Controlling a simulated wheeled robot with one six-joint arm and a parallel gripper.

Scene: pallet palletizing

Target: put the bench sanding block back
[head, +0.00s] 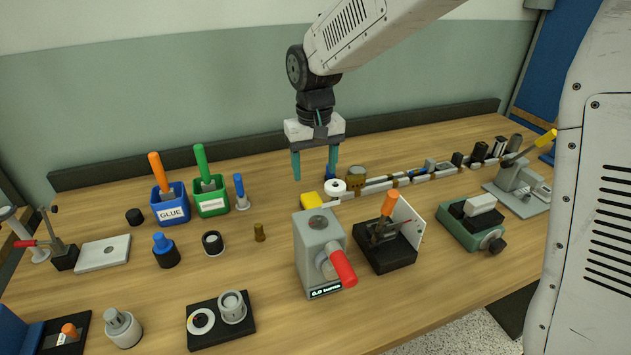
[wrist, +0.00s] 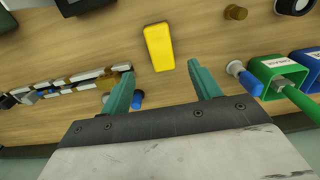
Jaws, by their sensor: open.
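My gripper (head: 314,170) hangs open and empty above the back middle of the bench, fingers pointing down. A yellow block (head: 311,200) lies on the wood below and in front of the fingers; no label shows, so I cannot confirm it is the bench sanding block. In the wrist view the yellow block (wrist: 158,47) lies just beyond the gap between the fingertips (wrist: 161,75), apart from them. A brown block (head: 356,175) stands at the near end of a row of small items; its identity is also unclear.
A white roll (head: 335,187) sits right of the yellow block. Blue (head: 171,206) and green (head: 211,199) bins stand left. A grey box with a red handle (head: 320,252) and a black fixture with an orange handle (head: 385,240) stand in front.

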